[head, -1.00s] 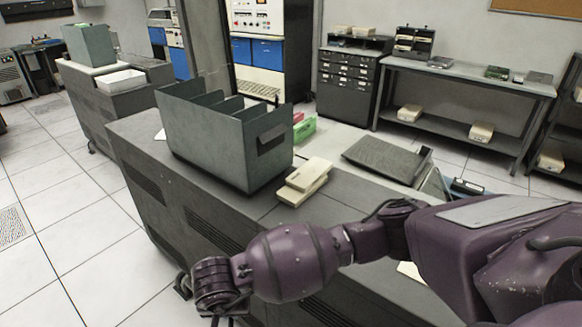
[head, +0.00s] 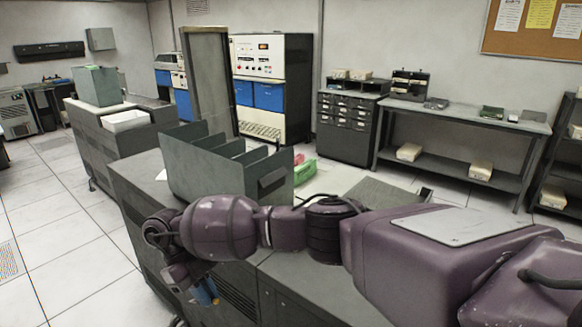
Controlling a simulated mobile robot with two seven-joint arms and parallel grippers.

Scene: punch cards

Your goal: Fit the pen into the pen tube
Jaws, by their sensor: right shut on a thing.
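My right arm reaches across the lower part of the head view to the left. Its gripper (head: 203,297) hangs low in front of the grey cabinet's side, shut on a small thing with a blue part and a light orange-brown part. This looks like the pen (head: 209,289), but it is small and partly hidden by the fingers. I cannot make out the pen tube in this view. My left gripper is not in view.
A grey divided card bin (head: 228,170) stands on the long grey cabinet (head: 140,180) behind my right arm. My arm covers much of the cabinet top. Open tiled floor (head: 60,235) lies to the left.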

